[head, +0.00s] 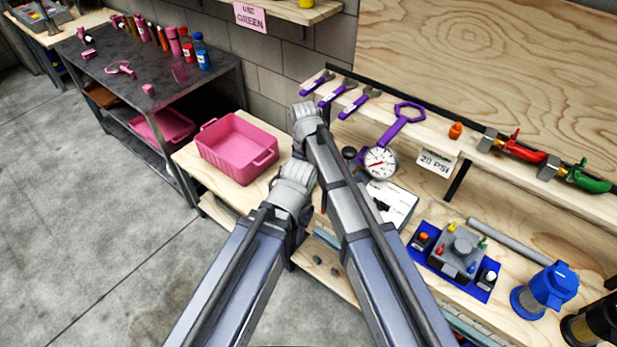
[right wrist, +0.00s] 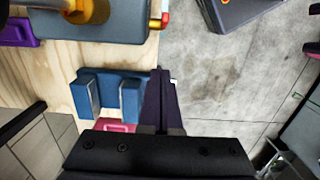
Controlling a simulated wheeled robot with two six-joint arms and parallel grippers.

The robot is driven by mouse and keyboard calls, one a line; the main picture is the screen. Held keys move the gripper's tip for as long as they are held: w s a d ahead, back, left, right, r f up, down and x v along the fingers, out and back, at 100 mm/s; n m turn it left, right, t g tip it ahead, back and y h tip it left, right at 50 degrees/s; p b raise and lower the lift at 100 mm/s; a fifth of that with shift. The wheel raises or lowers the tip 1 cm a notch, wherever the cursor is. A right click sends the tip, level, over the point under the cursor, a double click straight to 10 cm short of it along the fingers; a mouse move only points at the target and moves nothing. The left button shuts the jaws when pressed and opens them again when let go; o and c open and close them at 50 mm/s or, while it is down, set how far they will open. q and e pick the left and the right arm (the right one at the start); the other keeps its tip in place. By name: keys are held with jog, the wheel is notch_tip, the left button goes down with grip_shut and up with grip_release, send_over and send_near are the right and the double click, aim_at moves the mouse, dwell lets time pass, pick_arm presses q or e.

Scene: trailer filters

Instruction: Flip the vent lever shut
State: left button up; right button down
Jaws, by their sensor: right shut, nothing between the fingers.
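In the right wrist view, a small red-and-white lever-like part (right wrist: 164,14) sticks out from the side of a blue-grey block (right wrist: 115,22). I cannot tell for sure that it is the vent lever. A yellow cylinder (right wrist: 88,8) stands on the block. My right gripper (right wrist: 161,75) is shut and empty, beside the bench edge, with its fingertips apart from the red-and-white part. In the head view my two forearms fill the middle and hide the bench behind them. My left gripper's fingers do not show.
A blue holder with grey plates (right wrist: 110,95) sits close left of my right fingers. In the head view, a grey device with coloured levers (head: 458,254) stands on a blue mat at right. A pink bin (head: 237,147) and a pressure gauge (head: 380,162) flank my arms.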

jog(key=s+d+f+b, duration=0.2)
jog(key=d+f+b, duration=0.1)
jog(key=f+b, duration=0.1)
jog(key=shift+s+d+f, duration=0.2)
jog(key=shift+s+f, duration=0.05)
jog(key=shift+f, duration=0.3)
jog(key=shift+w, duration=0.1)
